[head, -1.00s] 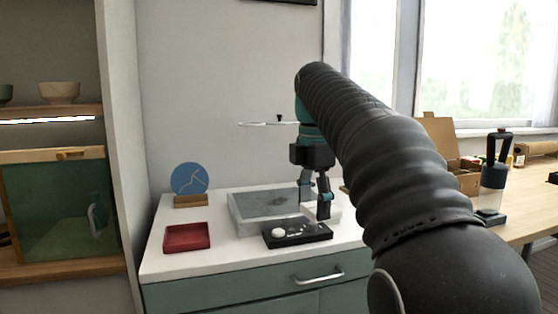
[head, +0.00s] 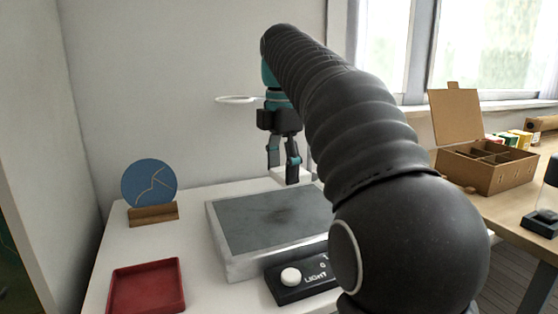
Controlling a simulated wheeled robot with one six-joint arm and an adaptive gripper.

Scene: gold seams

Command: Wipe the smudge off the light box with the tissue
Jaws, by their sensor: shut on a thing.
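The light box (head: 218,233) lies on the white counter, a flat box with a pale frame and a grey panel. A dark smudge (head: 285,214) shows near the panel's middle. My gripper (head: 283,166) points down by the light box's far edge in this view. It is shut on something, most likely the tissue. A white shape (head: 305,174) shows at its fingertips, partly behind them; I cannot tell its outline or whether it touches the counter. My arm hides the right side of the light box.
A black control block (head: 287,293) with a white knob and LIGHT lettering stands at the box's front. A red tray (head: 147,288) and a blue disc (head: 149,184) on a wooden stand are to the left. A cardboard box (head: 490,172) is on the right-hand table.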

